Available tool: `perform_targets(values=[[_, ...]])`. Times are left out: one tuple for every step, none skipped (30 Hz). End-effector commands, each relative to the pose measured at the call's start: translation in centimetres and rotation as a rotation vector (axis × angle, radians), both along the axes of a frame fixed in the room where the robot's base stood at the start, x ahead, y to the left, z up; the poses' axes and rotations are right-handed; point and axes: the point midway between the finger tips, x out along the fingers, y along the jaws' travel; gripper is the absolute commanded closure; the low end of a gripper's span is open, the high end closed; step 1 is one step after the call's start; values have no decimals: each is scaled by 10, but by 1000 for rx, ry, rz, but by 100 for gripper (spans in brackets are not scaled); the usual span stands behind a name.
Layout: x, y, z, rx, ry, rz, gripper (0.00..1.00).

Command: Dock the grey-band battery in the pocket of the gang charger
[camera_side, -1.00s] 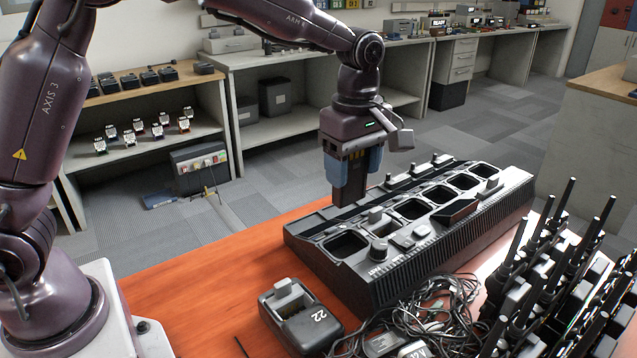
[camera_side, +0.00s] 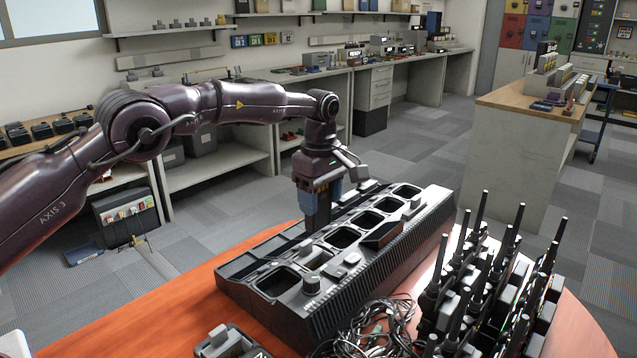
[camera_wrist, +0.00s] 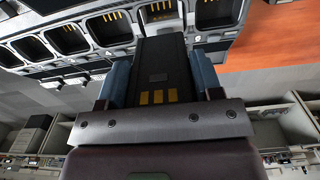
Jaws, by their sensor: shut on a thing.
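My gripper (camera_side: 318,190) is shut on a dark battery (camera_side: 317,210), which hangs upright below the blue fingers. In the wrist view the battery (camera_wrist: 160,70) lies between the blue fingers, with several gold contacts showing; I cannot make out a grey band. The long black gang charger (camera_side: 262,312) stands on the table with a row of open pockets. The battery's lower end is at the charger's far side, near the middle pockets (camera_side: 343,236). In the wrist view its far end overlaps the near edge of one pocket (camera_wrist: 160,10); I cannot tell whether they touch.
Several radios with upright antennas (camera_side: 500,290) crowd the right front. Tangled cables (camera_side: 370,335) lie before the charger, and a small single charger (camera_side: 228,343) is at the front edge. A raised dark piece (camera_side: 382,235) sits on the charger. Orange table (camera_side: 160,305) is clear at left.

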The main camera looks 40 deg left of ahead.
Motion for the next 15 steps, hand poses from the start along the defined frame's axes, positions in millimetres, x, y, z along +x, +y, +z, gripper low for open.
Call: perform_targets(values=[[0, 0, -7, 0, 3, 0, 68], [0, 0, -10, 0, 3, 0, 68], [0, 0, -13, 0, 2, 0, 68], [0, 0, -14, 0, 2, 0, 68], [0, 0, -15, 0, 1, 0, 68], [0, 0, -15, 0, 0, 0, 68], [0, 0, -16, 0, 0, 0, 68], [0, 0, -16, 0, 0, 0, 68], [0, 0, -15, 0, 0, 0, 68], [0, 0, -15, 0, 0, 0, 68], [0, 0, -15, 0, 0, 0, 68], [0, 0, -15, 0, 0, 0, 68], [0, 0, -15, 0, 0, 0, 68], [0, 0, -15, 0, 0, 0, 68], [0, 0, -15, 0, 0, 0, 68]])
